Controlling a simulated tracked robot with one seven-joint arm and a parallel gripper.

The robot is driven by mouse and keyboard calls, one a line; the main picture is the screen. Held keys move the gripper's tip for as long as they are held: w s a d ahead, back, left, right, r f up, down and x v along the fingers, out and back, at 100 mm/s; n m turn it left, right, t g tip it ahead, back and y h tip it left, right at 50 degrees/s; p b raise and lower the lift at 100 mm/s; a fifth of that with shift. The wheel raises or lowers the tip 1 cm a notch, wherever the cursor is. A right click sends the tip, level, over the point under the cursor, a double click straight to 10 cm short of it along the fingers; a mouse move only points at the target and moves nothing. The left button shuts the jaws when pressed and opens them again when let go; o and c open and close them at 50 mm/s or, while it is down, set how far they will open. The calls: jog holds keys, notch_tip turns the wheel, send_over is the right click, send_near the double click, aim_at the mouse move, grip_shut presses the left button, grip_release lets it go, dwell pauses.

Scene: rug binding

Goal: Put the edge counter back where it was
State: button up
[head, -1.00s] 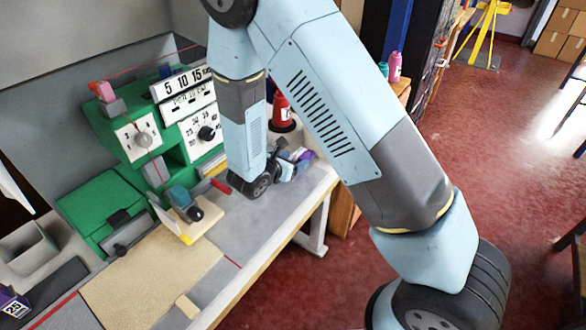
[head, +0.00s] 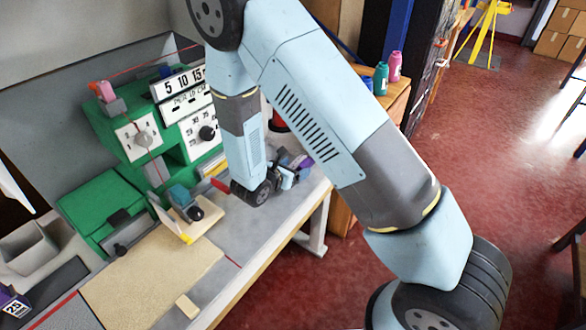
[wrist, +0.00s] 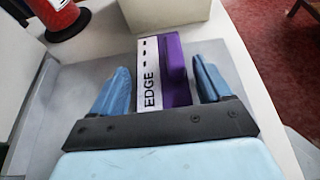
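The edge counter (wrist: 178,75) is a purple block with a white face marked EDGE. In the wrist view it lies between the two blue fingers of my gripper (wrist: 160,75). The fingers are open, with a gap showing on each side of the counter. In the head view, my gripper (head: 287,172) is low over the far right end of the bench, and a bit of purple (head: 302,161) shows beside it. My wrist hides part of that spot.
A green machine (head: 150,135) with dials and number strips stands left of my arm. A wooden block with a teal tool (head: 185,203) sits before it. A purple item marked 25 (head: 13,303) is at lower left. A red spool (wrist: 62,18) and pale box (wrist: 165,12) are near the fingers.

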jog(key=shift+o, duration=0.8)
jog(key=shift+s+a+r, duration=0.1)
jog(key=shift+v, duration=3.6)
